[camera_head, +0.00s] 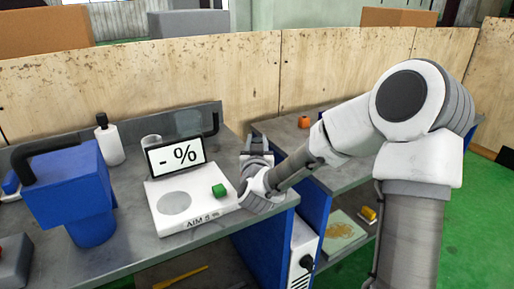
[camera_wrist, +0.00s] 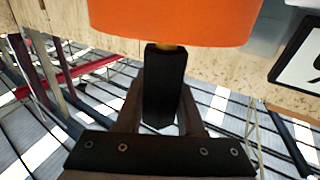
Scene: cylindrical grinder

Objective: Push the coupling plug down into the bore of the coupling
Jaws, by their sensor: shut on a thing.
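My gripper (camera_wrist: 160,100) is shut on a black block-shaped piece (camera_wrist: 164,85) in the wrist view. A little yellow shows where this piece meets a large orange body (camera_wrist: 175,20) at the top edge. I cannot tell whether the two are joined or only touching, nor which of them is the coupling plug. In the head view my gripper (camera_head: 257,150) is beside the white device, near the bench's right end. The held piece cannot be made out there. I cannot identify the coupling or its bore in either view.
A small orange object (camera_head: 304,121) sits on the rear bench, before a wooden wall (camera_head: 335,60).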

